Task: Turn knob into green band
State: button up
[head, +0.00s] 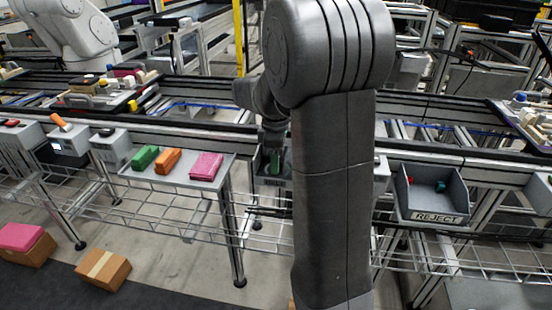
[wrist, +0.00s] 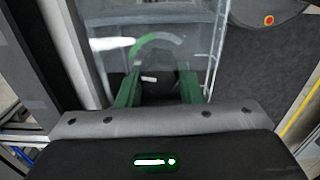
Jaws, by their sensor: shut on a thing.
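In the wrist view, a dark round knob (wrist: 158,76) with a short white mark on its left part sits between the green fingers of my gripper (wrist: 158,90). The fingers are shut on it from both sides. In the head view, my gripper (head: 274,162) is partly hidden behind my arm, and the knob cannot be made out.
A grey tray (head: 138,176) with green, orange and pink blocks stands to the left. Small fixture boxes (head: 70,143) stand farther left. A grey REJECT bin (head: 432,203) is to the right. Cardboard boxes (head: 103,269) lie on the floor at lower left.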

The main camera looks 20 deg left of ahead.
jog(key=m+p, duration=0.2)
jog(key=shift+r+m, duration=0.15)
jog(key=shift+m, duration=0.15)
jog(key=shift+w+m+p, duration=0.1)
jog(key=shift+m+p, duration=0.55)
jog(key=shift+m, duration=0.75)
jog(key=o, duration=0.7)
notch_tip(320, 180, up, 14)
jog(key=p, duration=1.1)
jog(key=shift+f+p, duration=0.2)
jog(key=shift+p, duration=0.2)
